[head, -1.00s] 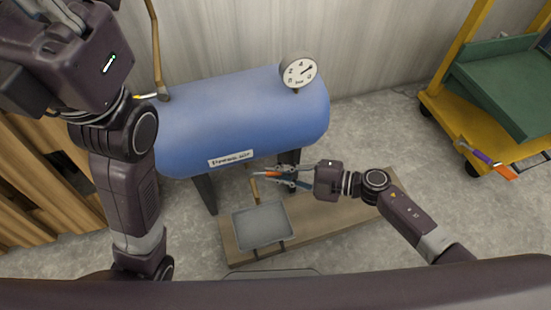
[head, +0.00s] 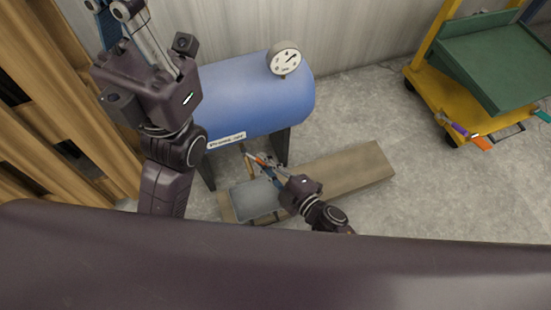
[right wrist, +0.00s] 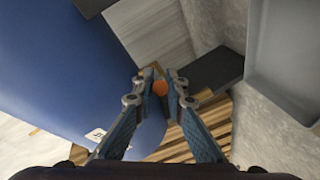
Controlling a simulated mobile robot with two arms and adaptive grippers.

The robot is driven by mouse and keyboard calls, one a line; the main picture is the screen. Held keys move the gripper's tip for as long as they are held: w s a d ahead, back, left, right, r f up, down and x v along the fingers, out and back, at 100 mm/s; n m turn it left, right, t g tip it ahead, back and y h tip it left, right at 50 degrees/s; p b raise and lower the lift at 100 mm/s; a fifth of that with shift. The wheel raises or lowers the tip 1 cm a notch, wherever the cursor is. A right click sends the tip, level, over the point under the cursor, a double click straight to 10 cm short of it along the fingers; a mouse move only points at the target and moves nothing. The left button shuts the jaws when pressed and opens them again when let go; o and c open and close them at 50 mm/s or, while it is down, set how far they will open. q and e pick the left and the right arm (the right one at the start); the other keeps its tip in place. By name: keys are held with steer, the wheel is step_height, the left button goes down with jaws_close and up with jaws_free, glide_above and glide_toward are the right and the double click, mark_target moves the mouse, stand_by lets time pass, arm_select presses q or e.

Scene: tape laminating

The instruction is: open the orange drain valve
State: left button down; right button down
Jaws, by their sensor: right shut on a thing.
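The blue tank (head: 250,108) stands on dark legs, with a label low on its front and a pipe below. The orange drain valve (head: 260,160) is under the tank's front side, mostly hidden by my fingers. My right gripper (head: 263,163) is at the valve. In the right wrist view the orange valve part (right wrist: 160,88) lies between the fingertips of my right gripper (right wrist: 158,84), which are shut on it. My left gripper (head: 120,12) is at the upper left, beside the tank, its fingers partly cut off by the frame; its opening is unclear.
A grey tray (head: 252,199) sits below the valve on a wooden board (head: 345,175). A round gauge (head: 285,58) tops the tank. Wooden pallets (head: 75,90) stand at left. A yellow cart (head: 425,75) with a green bin (head: 490,70) is at right; the floor between is clear.

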steer(key=shift+s, duration=0.15)
stand_by(0.4)
steer(key=c, duration=1.9)
jaws_free()
steer(key=shift+c, duration=0.2)
steer(key=shift+d, duration=0.1)
